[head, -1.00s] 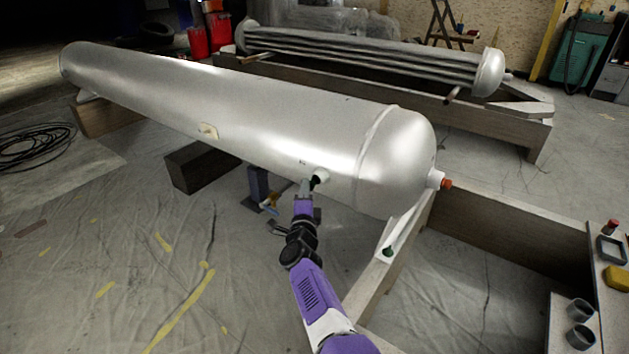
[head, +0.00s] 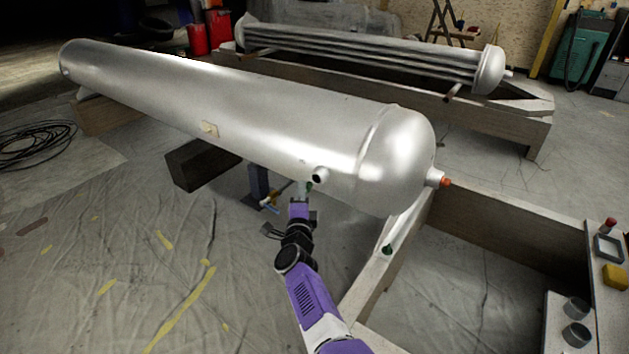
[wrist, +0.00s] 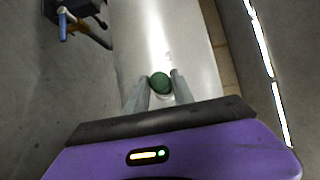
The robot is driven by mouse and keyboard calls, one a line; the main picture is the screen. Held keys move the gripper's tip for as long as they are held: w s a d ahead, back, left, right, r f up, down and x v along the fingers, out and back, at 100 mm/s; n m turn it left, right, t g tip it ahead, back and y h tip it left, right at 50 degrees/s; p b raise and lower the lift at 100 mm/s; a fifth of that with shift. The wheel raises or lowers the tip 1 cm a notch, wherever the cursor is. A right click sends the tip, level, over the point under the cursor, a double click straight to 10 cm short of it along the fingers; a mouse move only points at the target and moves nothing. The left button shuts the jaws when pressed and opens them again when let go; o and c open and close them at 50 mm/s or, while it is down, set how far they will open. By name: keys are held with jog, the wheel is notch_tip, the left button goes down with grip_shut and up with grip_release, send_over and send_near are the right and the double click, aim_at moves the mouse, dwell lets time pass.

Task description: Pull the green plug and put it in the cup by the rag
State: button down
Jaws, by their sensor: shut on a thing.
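My gripper (head: 304,190) is shut on the green plug (wrist: 160,83), which sits between the two fingertips in the wrist view. In the head view only a little of the plug (head: 309,186) shows, just below and left of the side nozzle (head: 319,175). The nozzle on the silver vessel shows a dark open bore, and the plug is apart from it. Two grey cups (head: 577,308) (head: 576,334) stand on a low surface at the lower right. A yellow folded thing (head: 614,277), perhaps the rag, lies behind them to the right.
The silver vessel (head: 250,110) spans the view above my gripper. An orange-red plug (head: 445,182) is in its end nozzle. Another small green thing (head: 387,249) lies on the wooden beam (head: 375,275). A grey square tray (head: 609,248) and a red-topped item (head: 609,226) stand at far right.

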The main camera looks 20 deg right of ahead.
jog(key=shift+a, duration=0.1)
jog(key=shift+s+a+p, duration=0.55)
jog(key=shift+s+a, duration=0.05)
jog(key=shift+a, duration=0.15)
jog(key=shift+s+a+p, duration=0.5)
jog(key=shift+s+a, duration=0.05)
jog(key=shift+a, duration=0.2)
jog(key=s+d+f+n+y, duration=0.1)
jog(key=s+f+y, duration=0.15)
jog(key=s, duration=0.65)
jog(key=s+d+f+n+t+y, duration=0.1)
jog(key=s+f+n+y, duration=0.15)
jog(key=s, duration=0.65)
jog(key=s+d+f+n+y, duration=0.1)
jog(key=s+f, duration=0.2)
jog(key=s, duration=0.6)
jog(key=s+r+p, duration=0.3)
jog(key=r+p, duration=0.7)
jog(key=p, duration=0.2)
jog(key=s+r+p, duration=0.3)
jog(key=r+p, duration=0.8)
jog(key=p, duration=0.1)
jog(key=s+r+p, duration=0.2)
jog(key=r+p, duration=0.9)
jog(key=p, duration=0.1)
jog(key=shift+s+d, duration=0.2)
jog(key=shift+s, duration=0.2)
jog(key=shift+w+m, duration=0.1)
jog(key=shift+m, duration=0.15)
